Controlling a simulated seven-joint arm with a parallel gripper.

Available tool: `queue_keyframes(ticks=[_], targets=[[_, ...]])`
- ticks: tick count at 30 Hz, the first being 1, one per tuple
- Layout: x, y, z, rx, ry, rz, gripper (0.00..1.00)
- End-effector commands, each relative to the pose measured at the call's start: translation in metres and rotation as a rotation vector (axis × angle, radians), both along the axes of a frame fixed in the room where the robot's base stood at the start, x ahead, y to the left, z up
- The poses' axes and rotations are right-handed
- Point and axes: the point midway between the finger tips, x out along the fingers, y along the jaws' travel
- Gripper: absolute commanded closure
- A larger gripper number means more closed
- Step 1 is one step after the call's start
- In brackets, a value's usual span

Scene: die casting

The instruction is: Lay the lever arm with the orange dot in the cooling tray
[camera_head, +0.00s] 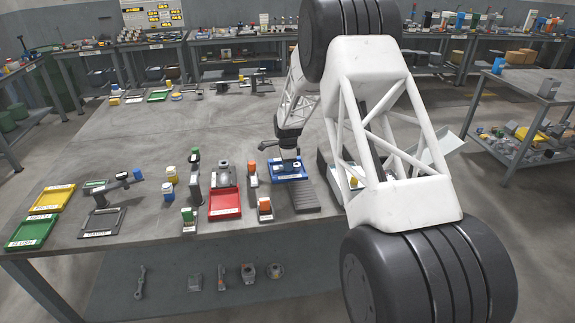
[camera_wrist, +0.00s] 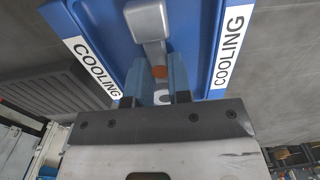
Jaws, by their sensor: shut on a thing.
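The cooling tray is blue with white COOLING labels; it stands near the table's front in the head view (camera_head: 291,178) and fills the upper wrist view (camera_wrist: 205,50). A grey lever arm (camera_wrist: 148,22) with a blocky end and an orange dot (camera_wrist: 160,72) lies over the tray's floor in the wrist view. My gripper (camera_wrist: 161,82) has its two blue fingers closed on either side of the lever arm, near the dot. In the head view my gripper (camera_head: 288,155) points down at the tray. I cannot tell whether the lever arm touches the tray floor.
A dark ribbed mat (camera_head: 304,198) lies right beside the tray. A red tray (camera_head: 225,204) and orange-capped containers (camera_head: 265,207) stand to its left. Yellow (camera_head: 52,199) and green trays (camera_head: 30,232) sit at the far left. The table's middle (camera_head: 150,135) is mostly clear.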

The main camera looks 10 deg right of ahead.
Motion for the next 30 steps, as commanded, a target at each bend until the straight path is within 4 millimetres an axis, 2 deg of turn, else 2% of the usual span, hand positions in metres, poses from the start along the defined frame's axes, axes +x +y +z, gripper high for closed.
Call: queue_keyframes(ticks=[11, 12, 17, 23, 26, 30], targets=[[0.0003, 0.0, -0.0002, 0.0, -0.001, 0.0, 1.0], [0.0003, 0.0, -0.0002, 0.0, -0.001, 0.0, 0.77], [0.0001, 0.0, -0.0004, 0.0, 0.0, 0.0, 0.52], [0.0, 0.0, -0.0007, 0.0, 0.0, 0.0, 0.52], [-0.0002, 0.0, -0.0012, 0.0, 0.001, 0.0, 0.36], [-0.0002, 0.0, -0.001, 0.0, 0.0, 0.0, 0.34]])
